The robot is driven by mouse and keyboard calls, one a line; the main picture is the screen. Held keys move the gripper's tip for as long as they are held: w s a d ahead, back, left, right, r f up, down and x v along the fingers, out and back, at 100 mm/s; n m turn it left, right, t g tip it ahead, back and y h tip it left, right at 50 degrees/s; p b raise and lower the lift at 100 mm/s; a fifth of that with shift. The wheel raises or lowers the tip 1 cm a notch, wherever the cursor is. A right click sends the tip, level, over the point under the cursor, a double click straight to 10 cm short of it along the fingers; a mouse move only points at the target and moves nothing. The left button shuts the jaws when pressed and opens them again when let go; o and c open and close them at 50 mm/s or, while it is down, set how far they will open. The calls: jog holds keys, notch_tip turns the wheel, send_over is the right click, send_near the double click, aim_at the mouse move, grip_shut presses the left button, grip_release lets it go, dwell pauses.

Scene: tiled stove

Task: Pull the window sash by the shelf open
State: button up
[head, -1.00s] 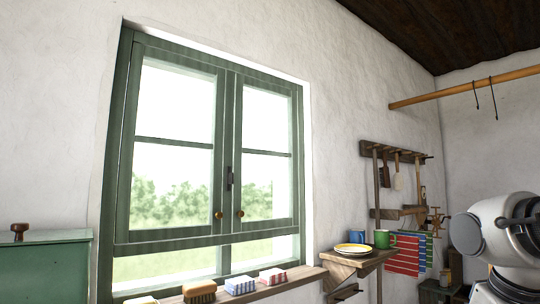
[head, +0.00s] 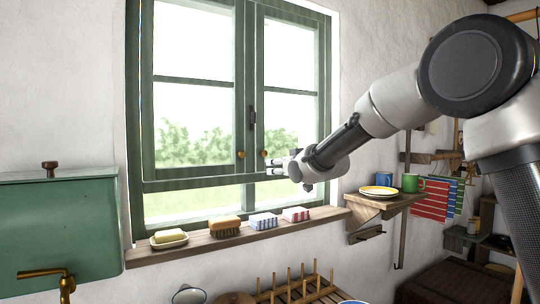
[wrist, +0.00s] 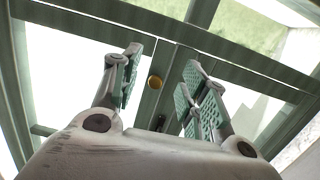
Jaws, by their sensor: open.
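The green window has two sashes side by side, and both look shut in their frame. The right sash (head: 325,80), nearer the shelf, has a small round brown knob (head: 267,154) low on its left stile. My gripper (head: 270,168) is just right of and slightly below this knob in the head view. In the wrist view my gripper (wrist: 155,88) is open, with a padded finger on each side and nothing held.
The sill (head: 215,240) below carries a soap dish, a brush and two striped bundles. The wall shelf (head: 385,203) at right holds a plate and two mugs. A green tank (head: 60,225) stands at left. A wooden rack (head: 290,290) is below.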

aim_at(265, 153)
jog(key=shift+t+y, duration=0.5)
jog(key=shift+t, duration=0.1)
jog(key=w+a+r, duration=0.1)
jog(key=w, duration=0.1)
jog(key=w+a+r, duration=0.1)
jog(key=w+a, duration=0.1)
jog(key=w+a+r, duration=0.1)
jog(key=w+a, duration=0.1)
jog(key=shift+w+r, duration=0.25)
jog(key=shift+r, duration=0.05)
grip_shut()
